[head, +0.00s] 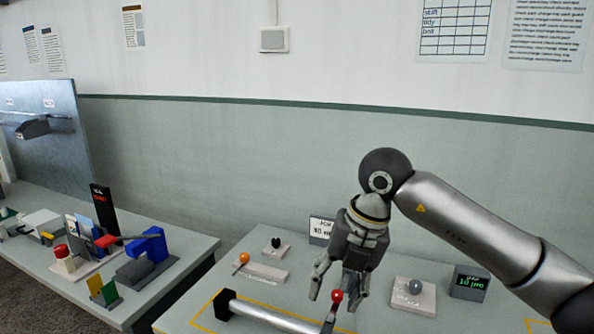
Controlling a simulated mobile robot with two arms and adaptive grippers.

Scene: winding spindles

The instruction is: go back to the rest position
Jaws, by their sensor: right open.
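My right gripper (333,300) hangs from my arm over the right-hand table (240,272), with its fingers pointing down. It is open, with a gap between the two fingers. A red ball knob on a dark stem (337,296) shows in that gap. I cannot tell whether the fingers are around the knob or only in line with it; they do not look closed on it. My left gripper is not in view.
A silver roller (262,315) lies left of the knob inside yellow lines. An orange-ball part (244,258), black-knob part (276,242), grey-ball block (415,290) and green-digit display (468,284) stand around. The left table (180,262) holds a blue device (150,244).

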